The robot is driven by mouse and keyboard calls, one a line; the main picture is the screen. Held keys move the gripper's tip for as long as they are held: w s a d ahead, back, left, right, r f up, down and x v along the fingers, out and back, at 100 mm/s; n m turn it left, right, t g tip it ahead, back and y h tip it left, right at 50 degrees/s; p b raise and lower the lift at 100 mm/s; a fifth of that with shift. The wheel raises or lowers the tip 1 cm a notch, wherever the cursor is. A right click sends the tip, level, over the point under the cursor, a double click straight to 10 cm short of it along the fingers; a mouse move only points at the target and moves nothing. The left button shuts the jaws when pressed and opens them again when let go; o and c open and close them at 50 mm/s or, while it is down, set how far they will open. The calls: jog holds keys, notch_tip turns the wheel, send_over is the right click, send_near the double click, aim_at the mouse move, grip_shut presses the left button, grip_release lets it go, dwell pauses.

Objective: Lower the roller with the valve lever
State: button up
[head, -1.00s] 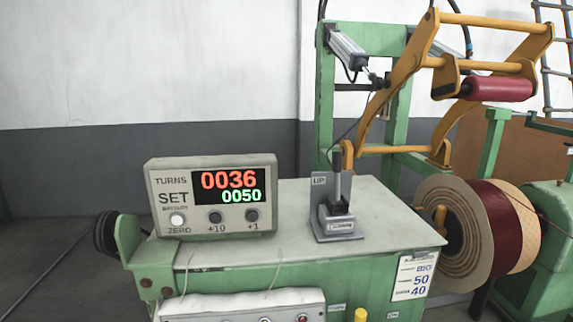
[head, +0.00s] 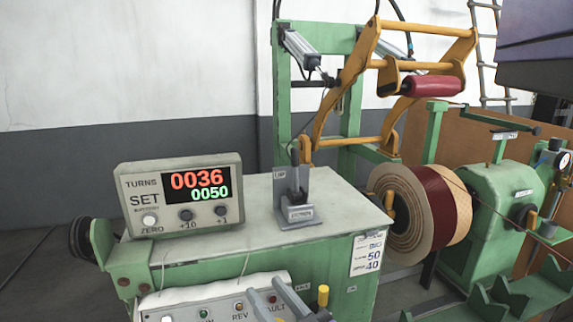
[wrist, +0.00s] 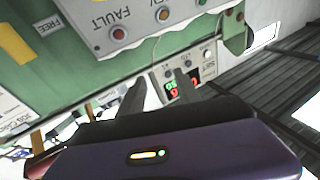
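The valve lever (head: 293,184) stands upright on a grey bracket on the green cabinet, beside a plate marked UP. The lower label on its base is hard to read. The red roller (head: 432,86) hangs raised on the yellow swing frame, above and apart from the wound coil (head: 432,206). My gripper (head: 266,287) shows as two grey fingers at the bottom of the head view, in front of the cabinet and below the lever. In the wrist view my gripper (wrist: 161,80) has its fingers apart with nothing between them. The lever cannot be made out in the wrist view.
The counter box (head: 183,194) stands left of the lever and reads 0036 over 0050. A button panel (head: 222,306) juts from the cabinet front near my fingers. The cabinet top (head: 335,192) around the lever is mostly clear.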

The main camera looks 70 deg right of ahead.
aim_at(297, 160)
jog(key=d+r+g, duration=0.1)
jog(key=d+r, duration=0.5)
jog(key=w+d+r+g+h+p, duration=0.1)
jog(key=d+r, duration=0.5)
jog(key=d, duration=0.1)
jog(key=d+r+m+g+p, duration=0.1)
jog(key=d+r, duration=0.5)
jog(key=d, duration=0.1)
jog(key=shift+w+d+h, duration=0.2)
jog(key=shift+w+h, duration=0.1)
jog(key=w+d+b, duration=0.1)
jog(key=b, duration=0.1)
jog(key=shift+w+f+b, duration=0.15)
jog(key=shift+f+b, duration=0.05)
jog(key=shift+b, duration=0.15)
jog(key=shift+w+d+b, duration=0.15)
jog(key=shift+w+b, duration=0.1)
jog(key=shift+b, duration=0.2)
jog(key=p+x, duration=0.1)
jog(key=x, duration=0.4)
jog(key=shift+w+d+r+p, duration=0.15)
jog(key=shift+r+p, duration=0.05)
jog(key=shift+p, duration=0.1)
grip_shut()
